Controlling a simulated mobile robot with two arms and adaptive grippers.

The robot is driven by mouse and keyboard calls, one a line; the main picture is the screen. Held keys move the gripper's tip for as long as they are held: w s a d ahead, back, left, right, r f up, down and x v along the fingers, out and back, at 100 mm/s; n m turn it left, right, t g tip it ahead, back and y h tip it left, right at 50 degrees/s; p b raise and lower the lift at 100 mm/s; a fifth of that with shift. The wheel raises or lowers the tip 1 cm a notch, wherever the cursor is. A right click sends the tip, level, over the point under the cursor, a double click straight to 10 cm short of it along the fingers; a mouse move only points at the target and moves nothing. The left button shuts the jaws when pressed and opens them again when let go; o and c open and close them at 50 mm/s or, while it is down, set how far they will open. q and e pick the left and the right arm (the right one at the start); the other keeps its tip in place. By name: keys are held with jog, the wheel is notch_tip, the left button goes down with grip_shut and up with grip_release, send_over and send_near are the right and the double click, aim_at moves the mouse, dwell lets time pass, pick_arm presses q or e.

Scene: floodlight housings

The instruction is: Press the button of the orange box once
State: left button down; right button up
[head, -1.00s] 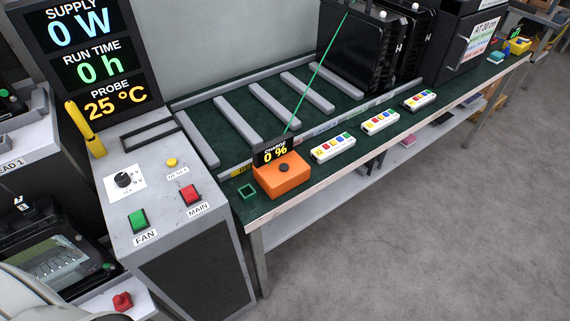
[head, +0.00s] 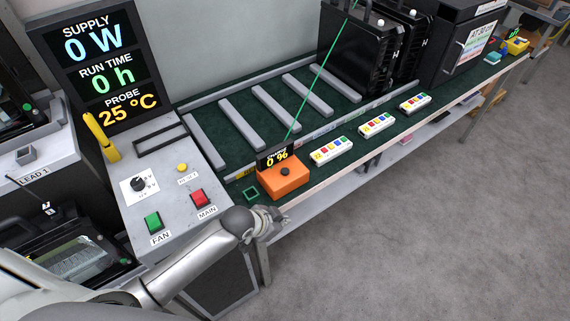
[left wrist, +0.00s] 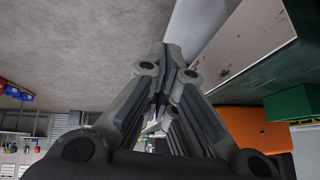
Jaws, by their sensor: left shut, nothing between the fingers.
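The orange box (head: 283,183) sits at the near left end of the green-topped bench. A dark round button (head: 285,171) is on its top, and a small display reading 0 % (head: 276,157) stands behind it. My left gripper (head: 275,224) is in front of and below the box in the picture, apart from it, near the bench's front edge. In the left wrist view the left gripper's fingers (left wrist: 172,60) are closed together with nothing between them. The orange box (left wrist: 240,122) shows there at the right, partly behind a finger. My right gripper is not in view.
A grey console (head: 140,214) with green FAN (head: 153,222), red MAIN (head: 200,198) and yellow RESET (head: 182,167) buttons stands left of the box. White button strips (head: 331,150) line the bench's front. A thin green line rises behind the box. Floor at right is clear.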

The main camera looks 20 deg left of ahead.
pick_arm(q)
jog(key=w+r+m+t+h+p, duration=0.1)
jog(key=w+r+m, duration=0.3)
jog(key=w+r, duration=0.6)
notch_tip(320, 180, up, 11)
jog(key=m+p, duration=0.1)
jog(key=m, duration=0.3)
send_over(287, 173)
jog(key=shift+w+t+h, duration=0.1)
jog(key=shift+t+h, duration=0.2)
jog(key=shift+h, duration=0.1)
jog(key=shift+f, duration=0.15)
notch_tip(287, 173, down, 6)
jog(key=b, duration=0.7)
jog(key=shift+f, duration=0.4)
jog(key=shift+f+b, duration=0.5)
jog(key=shift+f, duration=0.4)
jog(key=shift+f, duration=0.15)
